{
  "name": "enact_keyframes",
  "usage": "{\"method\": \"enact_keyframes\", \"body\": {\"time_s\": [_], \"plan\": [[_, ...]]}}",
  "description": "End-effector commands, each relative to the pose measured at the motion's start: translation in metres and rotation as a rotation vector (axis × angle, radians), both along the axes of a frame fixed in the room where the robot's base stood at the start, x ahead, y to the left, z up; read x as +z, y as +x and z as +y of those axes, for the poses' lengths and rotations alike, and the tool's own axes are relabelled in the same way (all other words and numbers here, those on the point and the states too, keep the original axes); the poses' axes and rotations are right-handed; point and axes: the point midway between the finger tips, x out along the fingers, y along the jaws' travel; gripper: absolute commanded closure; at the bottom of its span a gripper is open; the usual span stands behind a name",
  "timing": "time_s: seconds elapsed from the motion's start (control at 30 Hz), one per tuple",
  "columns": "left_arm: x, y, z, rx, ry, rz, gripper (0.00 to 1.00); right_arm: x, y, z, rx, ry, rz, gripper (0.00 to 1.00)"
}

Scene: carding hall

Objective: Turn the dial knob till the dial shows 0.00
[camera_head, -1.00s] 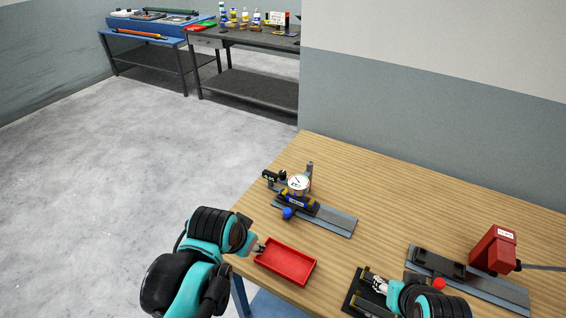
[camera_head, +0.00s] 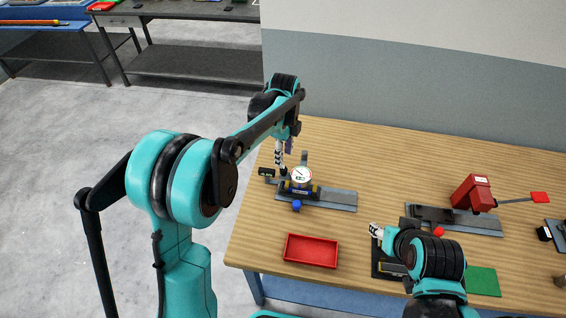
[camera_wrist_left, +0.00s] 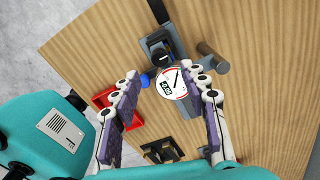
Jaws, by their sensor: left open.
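The round white dial (camera_head: 301,175) stands on a black and blue gauge stand on the wooden table. In the left wrist view the dial face (camera_wrist_left: 173,84) shows a dark pointer and a small dark readout, too small to read surely. A blue knob (camera_head: 296,206) sits at the near side of the stand; it also shows in the left wrist view (camera_wrist_left: 146,80). My left gripper (camera_head: 281,156) is open above and just behind the dial. In its wrist view the dial lies between the spread fingers, with nothing gripped. My right gripper (camera_head: 376,231) is small over the table's near right part.
A grey rail (camera_head: 338,199) runs under the stand. A red tray (camera_head: 311,251) lies at the table's near left, with bare wood around it. A red box (camera_head: 473,193) with a lever stands on a second rail at right. A green mat (camera_head: 483,281) lies near the front.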

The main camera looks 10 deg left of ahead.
Motion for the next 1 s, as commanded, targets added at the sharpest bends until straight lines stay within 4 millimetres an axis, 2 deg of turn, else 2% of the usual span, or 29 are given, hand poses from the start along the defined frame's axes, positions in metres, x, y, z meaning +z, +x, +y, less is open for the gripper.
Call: {"method": "enact_keyframes", "body": {"time_s": [0.2, 0.33, 0.5, 0.73, 0.77, 0.9, 0.93, 1.0], "plan": [[-0.04, 0.0, 0.0, 0.003, 0.0, -0.001, 0.56, -0.011, 0.0, 0.0, 0.0, 0.0, 0.0, 0.54], [-0.057, 0.0, 0.0, 0.004, -0.001, -0.002, 0.56, -0.014, 0.0, 0.0, 0.0, 0.0, 0.0, 0.54], [-0.067, 0.0, 0.0, 0.004, -0.001, -0.002, 0.56, -0.016, 0.0, 0.0, 0.0, 0.0, 0.0, 0.54], [-0.067, 0.0, 0.0, 0.004, -0.001, -0.002, 0.56, -0.015, 0.0, 0.0, 0.0, 0.0, 0.0, 0.54], [-0.067, 0.0, 0.0, 0.005, -0.001, -0.002, 0.59, -0.015, 0.0, 0.0, 0.0, 0.0, 0.0, 0.54], [-0.067, 0.0, 0.0, 0.005, -0.001, -0.002, 0.96, -0.015, 0.0, 0.0, 0.0, 0.0, 0.0, 0.54], [-0.067, 0.0, 0.0, 0.005, -0.001, -0.002, 1.0, -0.015, 0.0, 0.0, 0.0, 0.0, 0.0, 0.54], [-0.067, 0.0, 0.0, 0.005, -0.001, -0.002, 1.0, -0.015, 0.0, 0.0, 0.0, 0.0, 0.0, 0.54]]}}
